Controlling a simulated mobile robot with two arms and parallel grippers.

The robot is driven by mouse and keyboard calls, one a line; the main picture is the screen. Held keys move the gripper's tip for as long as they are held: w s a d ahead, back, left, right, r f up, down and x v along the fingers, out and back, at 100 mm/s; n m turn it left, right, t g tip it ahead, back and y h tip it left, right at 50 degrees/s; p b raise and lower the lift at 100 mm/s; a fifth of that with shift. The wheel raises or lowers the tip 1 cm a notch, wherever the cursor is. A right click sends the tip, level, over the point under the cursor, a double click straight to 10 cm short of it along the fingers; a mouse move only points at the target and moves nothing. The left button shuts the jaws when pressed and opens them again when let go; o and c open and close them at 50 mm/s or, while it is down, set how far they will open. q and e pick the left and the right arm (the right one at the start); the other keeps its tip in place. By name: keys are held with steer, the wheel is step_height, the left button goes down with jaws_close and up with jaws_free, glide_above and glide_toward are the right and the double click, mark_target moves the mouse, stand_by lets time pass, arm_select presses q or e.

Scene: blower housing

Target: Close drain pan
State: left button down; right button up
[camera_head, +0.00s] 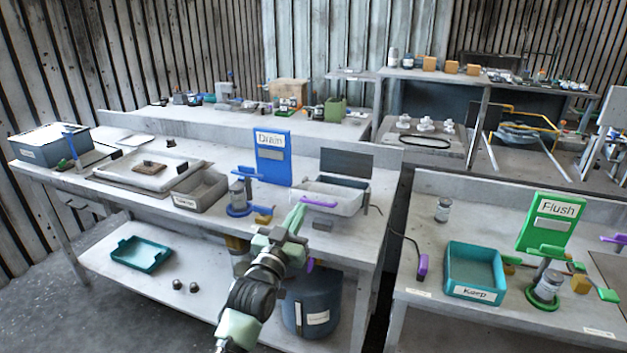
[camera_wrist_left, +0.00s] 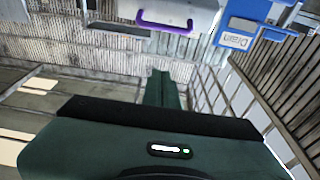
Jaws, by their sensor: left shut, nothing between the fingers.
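A pale grey pan (camera_head: 342,198) with a purple handle (camera_head: 319,203) on its front sits at the bench's front edge, right of the blue Drain sign (camera_head: 272,157); I take it to be the drain pan. It looks open at the top. The pan (camera_wrist_left: 190,15) and its purple handle (camera_wrist_left: 165,28) also show at the top of the left wrist view. My left gripper (camera_head: 299,210) is shut and empty, its tips close to the handle's left end. In the wrist view a gap shows between the fingertips (camera_wrist_left: 161,73) and the handle. My right gripper is not in view.
A dark upright panel (camera_head: 346,163) stands behind the pan. A jar on a blue stand (camera_head: 238,198) and a grey bin (camera_head: 199,190) are to its left. A dark blue drum (camera_head: 312,305) stands below. A second bench (camera_head: 425,200) lies right, across a narrow gap.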

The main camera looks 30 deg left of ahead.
mark_target(326, 199)
arm_select(q)
steer(key=w+a+f+p, duration=0.2)
steer(key=w, duration=0.7)
steer(key=shift+a+f, duration=0.1)
stand_by(0.3)
